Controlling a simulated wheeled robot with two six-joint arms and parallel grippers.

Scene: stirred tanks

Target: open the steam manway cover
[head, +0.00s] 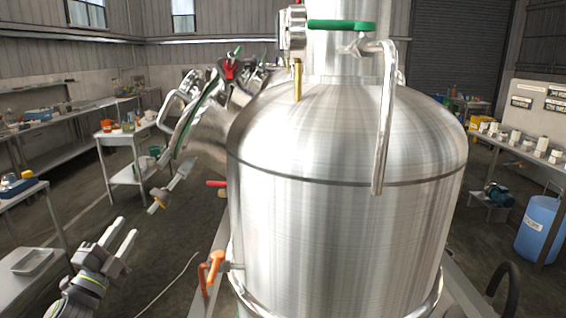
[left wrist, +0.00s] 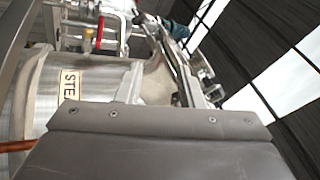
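A large brushed-steel tank (head: 345,235) fills the middle of the head view. Its manway neck (head: 208,135) juts out to the left, with the steel manway cover (head: 185,128) seen nearly edge-on at its end. A bent metal handle (head: 172,107) and a red part (head: 230,68) show at the cover. My left gripper (head: 121,237) is below and left of the cover, apart from it, fingers open and empty. In the left wrist view, the open fingers (left wrist: 160,88) point toward the neck and cover edge (left wrist: 178,62); a partly hidden label starting "STE" (left wrist: 72,88) is on the tank. My right gripper is not in view.
An orange valve handle (head: 211,270) and a red handle (head: 216,184) stick out from the tank's left side. A small side table (head: 125,137) and a bench with a tray (head: 32,262) stand left. Open floor lies between. A blue drum (head: 538,228) stands far right.

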